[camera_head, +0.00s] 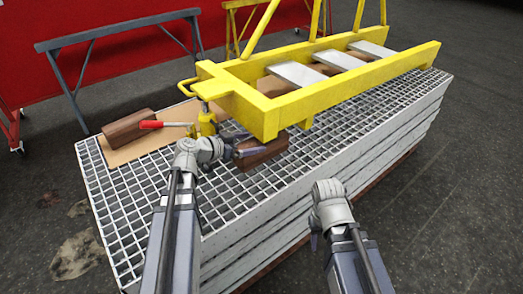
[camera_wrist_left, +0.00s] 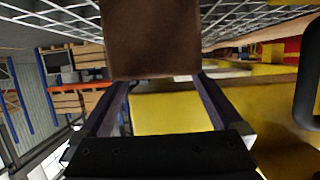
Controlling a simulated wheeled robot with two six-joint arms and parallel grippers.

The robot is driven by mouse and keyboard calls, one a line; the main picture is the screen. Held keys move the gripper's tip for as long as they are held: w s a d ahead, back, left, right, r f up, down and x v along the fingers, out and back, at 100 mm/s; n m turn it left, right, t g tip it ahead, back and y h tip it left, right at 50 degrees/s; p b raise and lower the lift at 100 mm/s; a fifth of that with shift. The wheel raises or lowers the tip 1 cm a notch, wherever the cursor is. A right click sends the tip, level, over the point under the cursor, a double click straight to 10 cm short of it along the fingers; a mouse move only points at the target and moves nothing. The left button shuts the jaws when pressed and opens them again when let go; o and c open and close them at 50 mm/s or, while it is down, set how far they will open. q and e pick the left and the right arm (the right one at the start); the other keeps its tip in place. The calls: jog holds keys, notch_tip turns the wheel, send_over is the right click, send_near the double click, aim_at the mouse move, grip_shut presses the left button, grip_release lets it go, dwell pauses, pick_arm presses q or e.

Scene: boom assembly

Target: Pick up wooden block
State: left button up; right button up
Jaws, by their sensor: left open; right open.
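A brown wooden block (camera_head: 265,150) lies on the grating beside the yellow frame. My left gripper (camera_head: 243,153) is open at the block's left end. In the left wrist view, the block (camera_wrist_left: 152,38) fills the top middle, with the open fingers of my left gripper (camera_wrist_left: 163,85) reaching its near edge on both sides. I cannot tell how deep the block is between them. Another brown wooden block (camera_head: 128,126) lies at the grating's left side. My right gripper (camera_head: 325,200) is open and apart from everything, in front of the grating stack; its fingers are mostly hidden.
The yellow boom frame (camera_head: 340,95) with grey crosspieces rests above the grating stack (camera_head: 110,190), close over the block. A red-handled clamp (camera_head: 152,125) and a yellow fitting (camera_head: 207,122) sit left of the frame. A grey trestle (camera_head: 120,35) stands behind. Floor at right is clear.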

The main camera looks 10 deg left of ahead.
aim_at(276, 147)
pick_arm(q)
jog(key=shift+b+x, duration=0.9)
jog(key=shift+x, duration=1.7)
grip_shut()
